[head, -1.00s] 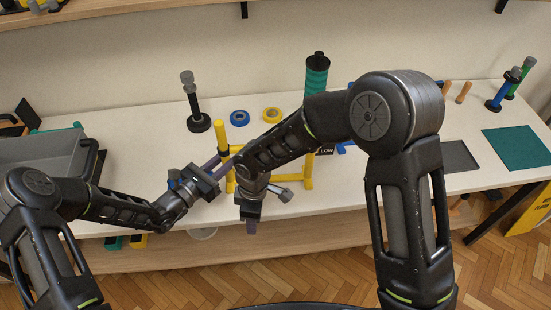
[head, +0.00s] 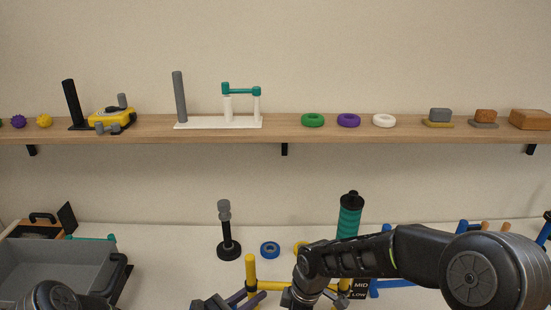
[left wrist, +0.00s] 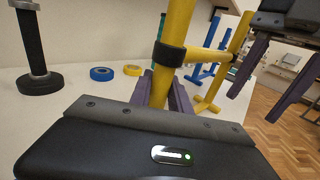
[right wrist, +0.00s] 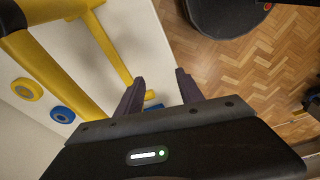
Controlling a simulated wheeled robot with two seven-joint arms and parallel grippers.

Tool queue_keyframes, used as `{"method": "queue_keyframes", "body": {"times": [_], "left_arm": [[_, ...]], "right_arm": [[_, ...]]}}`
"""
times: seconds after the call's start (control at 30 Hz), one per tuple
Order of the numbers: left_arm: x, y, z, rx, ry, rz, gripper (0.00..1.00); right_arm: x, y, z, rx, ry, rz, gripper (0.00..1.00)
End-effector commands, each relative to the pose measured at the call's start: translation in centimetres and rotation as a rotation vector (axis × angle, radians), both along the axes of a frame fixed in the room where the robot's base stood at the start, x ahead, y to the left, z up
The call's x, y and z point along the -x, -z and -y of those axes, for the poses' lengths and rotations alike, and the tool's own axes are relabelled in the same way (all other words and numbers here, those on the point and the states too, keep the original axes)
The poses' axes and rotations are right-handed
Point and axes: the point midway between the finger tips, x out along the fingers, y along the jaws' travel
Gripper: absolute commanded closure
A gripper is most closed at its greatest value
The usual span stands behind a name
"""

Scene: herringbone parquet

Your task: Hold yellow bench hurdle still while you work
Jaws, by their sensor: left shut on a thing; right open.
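The yellow bench hurdle (head: 251,272) stands on the white bench at the bottom of the head view, partly hidden by my right arm. In the left wrist view its near post (left wrist: 178,35) rises with a dark collar where the crossbar meets it. My left gripper (left wrist: 166,92) is shut on this post below the collar, its purple fingers on either side. My right gripper (right wrist: 158,90) is open and empty beside the hurdle. In the right wrist view, yellow bars (right wrist: 50,72) show to its left. Its two separate fingers also show at upper right in the left wrist view.
A grey bin (head: 55,265) stands at left. A black post on a round base (head: 228,235), a blue ring (head: 270,249) and a teal cylinder (head: 349,215) stand behind the hurdle. A wall shelf (head: 300,128) with several objects runs above. Parquet floor lies beyond the bench's front edge.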

Motion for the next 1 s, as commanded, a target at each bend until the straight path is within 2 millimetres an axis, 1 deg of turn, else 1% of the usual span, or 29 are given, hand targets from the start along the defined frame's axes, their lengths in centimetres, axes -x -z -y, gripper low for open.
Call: {"method": "queue_keyframes", "body": {"times": [0.03,0.07,0.1,0.2,0.3,0.4,0.5,0.77,0.87,1.0], "left_arm": [[0.0,0.0,0.0,0.001,-0.001,0.001,1.0],[0.0,0.0,0.0,0.001,-0.001,0.001,1.0],[0.0,0.0,0.0,0.001,-0.001,0.001,1.0],[0.0,0.0,0.0,0.001,0.0,0.001,1.0],[0.0,0.0,0.0,0.001,0.0,0.001,1.0],[0.0,0.0,0.0,0.001,0.0,0.001,1.0],[0.0,0.0,0.0,0.001,0.0,0.001,1.0],[0.0,0.0,0.0,0.001,0.0,0.001,1.0],[0.0,0.0,0.0,0.001,0.0,0.001,1.0],[0.0,0.0,0.0,0.001,0.0,0.001,1.0]], "right_arm": [[-1.7,-2.4,1.7,-0.031,0.002,0.028,0.56],[-2.4,-3.7,2.6,-0.049,-0.008,0.043,0.56],[-3.3,-5.5,3.8,-0.072,-0.021,0.065,0.56],[-4.9,-9.6,6.7,-0.125,-0.061,0.125,0.56],[-5.8,-12.9,8.9,-0.161,-0.099,0.178,0.56],[-6.1,-14.8,10.0,-0.181,-0.127,0.213,0.56],[-6.2,-15.4,10.4,-0.186,-0.141,0.226,0.56],[-6.2,-15.3,10.3,-0.186,-0.142,0.225,0.56],[-6.2,-15.1,10.2,-0.185,-0.142,0.224,0.56],[-6.4,-14.2,9.9,-0.185,-0.142,0.223,0.56]]}}
